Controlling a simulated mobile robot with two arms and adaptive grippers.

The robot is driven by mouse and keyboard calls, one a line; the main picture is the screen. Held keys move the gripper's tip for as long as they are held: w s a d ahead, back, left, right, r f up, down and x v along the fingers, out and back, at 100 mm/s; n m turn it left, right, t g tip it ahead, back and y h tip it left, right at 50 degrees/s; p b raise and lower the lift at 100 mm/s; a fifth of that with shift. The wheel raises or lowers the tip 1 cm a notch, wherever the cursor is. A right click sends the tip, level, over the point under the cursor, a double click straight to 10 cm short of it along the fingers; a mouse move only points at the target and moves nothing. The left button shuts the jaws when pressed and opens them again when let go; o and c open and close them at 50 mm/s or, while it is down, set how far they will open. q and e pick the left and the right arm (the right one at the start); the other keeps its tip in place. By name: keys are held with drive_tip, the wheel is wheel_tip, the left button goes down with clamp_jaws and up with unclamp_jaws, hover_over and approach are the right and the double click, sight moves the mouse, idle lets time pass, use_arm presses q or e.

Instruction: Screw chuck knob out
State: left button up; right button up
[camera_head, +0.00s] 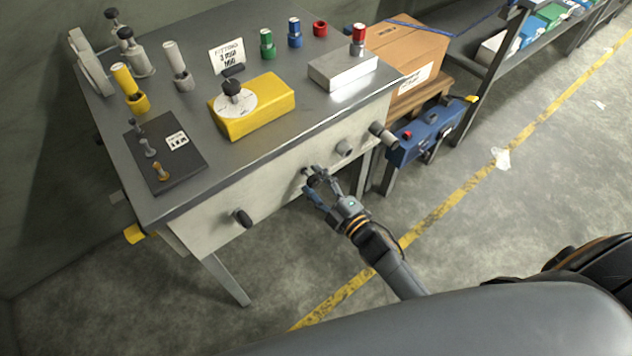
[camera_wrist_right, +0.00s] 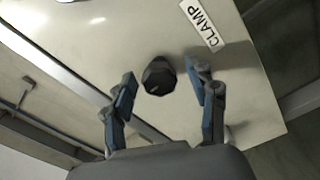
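A black faceted knob (camera_wrist_right: 158,78) stands out from the pale front panel (camera_wrist_right: 85,110) of the workbench; I cannot read whether it is the chuck knob. In the head view this dark knob (camera_head: 311,178) is partly covered by my fingers. My right gripper (camera_head: 324,188) is at the panel with its fingers apart. In the right wrist view, the gripper's fingers (camera_wrist_right: 166,85) are open on either side of the knob, with visible gaps. A label reading CLAMP (camera_wrist_right: 202,25) is near the knob. My left gripper is not in view.
A yellow block (camera_head: 265,100) with a dial sits on the bench top. A blue box (camera_head: 425,135) stands at the right.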

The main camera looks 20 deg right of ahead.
drive_tip(key=v, duration=1.2)
idle(0.3)
drive_tip(key=s+d+f+m+g+h, duration=0.2)
drive_tip(key=s+f+m+g, duration=0.2)
drive_tip(key=f, duration=0.8)
drive_tip(key=s+d+f+m+g+h, duration=0.1)
drive_tip(key=s+f+m+g+h, duration=0.3)
drive_tip(key=f, duration=0.9)
drive_tip(key=s+f+m+g, duration=0.2)
drive_tip(key=s+f, duration=0.3)
drive_tip(key=s, duration=0.3)
drive_tip(key=s+d+f+m+g, duration=0.1)
drive_tip(key=s+f+m+g, duration=0.1)
drive_tip(key=s, duration=0.5)
drive_tip(key=s+f+m+g, duration=0.2)
drive_tip(key=s+f+g, duration=0.2)
drive_tip(key=s+f, duration=0.3)
drive_tip(key=shift+s+f+m, duration=0.3)
drive_tip(key=shift+s+f, duration=0.05)
drive_tip(key=shift+s, duration=0.45)
